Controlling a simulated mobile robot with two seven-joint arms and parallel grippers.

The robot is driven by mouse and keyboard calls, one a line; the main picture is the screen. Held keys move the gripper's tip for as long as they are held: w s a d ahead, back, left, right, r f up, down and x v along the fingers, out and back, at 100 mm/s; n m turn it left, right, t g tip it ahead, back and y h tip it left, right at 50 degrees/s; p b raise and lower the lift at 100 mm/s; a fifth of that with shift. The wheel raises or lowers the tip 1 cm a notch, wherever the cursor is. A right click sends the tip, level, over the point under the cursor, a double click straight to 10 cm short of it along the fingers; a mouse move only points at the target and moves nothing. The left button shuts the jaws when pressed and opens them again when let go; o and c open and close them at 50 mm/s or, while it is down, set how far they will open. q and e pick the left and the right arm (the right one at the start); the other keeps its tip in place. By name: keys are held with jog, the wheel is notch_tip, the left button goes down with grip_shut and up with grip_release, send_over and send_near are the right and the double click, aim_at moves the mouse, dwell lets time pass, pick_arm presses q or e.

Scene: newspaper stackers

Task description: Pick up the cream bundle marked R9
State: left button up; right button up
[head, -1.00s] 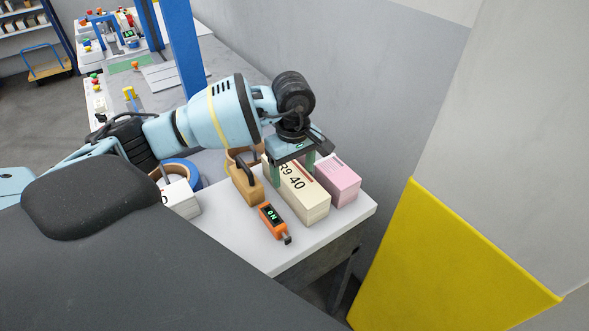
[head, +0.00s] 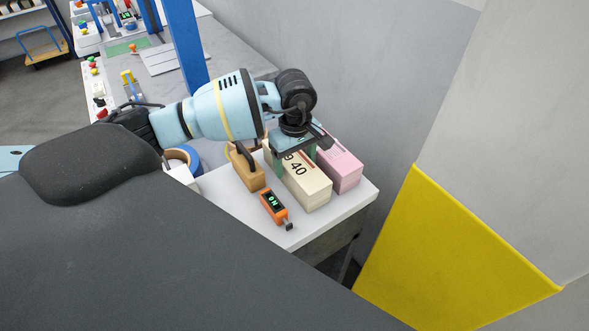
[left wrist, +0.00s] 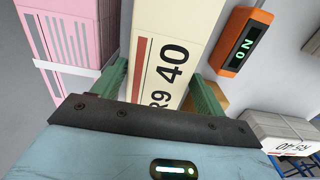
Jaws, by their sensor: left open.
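The cream bundle marked R9 40 (head: 308,184) lies on the white table top next to a pink bundle. It also fills the middle of the left wrist view (left wrist: 172,40), with its red stripe and black print facing up. My left gripper (head: 294,152) is above the far part of the bundle, pointing down. Its green fingers are open, one on each side of the bundle, as the left wrist view also shows (left wrist: 162,88). I cannot tell whether either finger touches it. The gripper hides part of the label in the head view. My right gripper is not in view.
The pink bundle (head: 341,170) stands close on the right. A tan block with a dark handle (head: 246,172) and an orange device with a green display (head: 273,207) are on the left. A grey wall and yellow panel (head: 455,250) stand beyond the table's right end.

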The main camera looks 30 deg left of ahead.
pick_arm(q)
jog(key=shift+w+a+f, duration=0.15)
jog(key=shift+f, duration=1.8)
jog(key=shift+c, duration=0.3)
jog(key=c, duration=1.4)
jog(key=shift+w+r, duration=0.1)
jog(key=shift+r, duration=0.05)
jog(key=shift+c, duration=0.3)
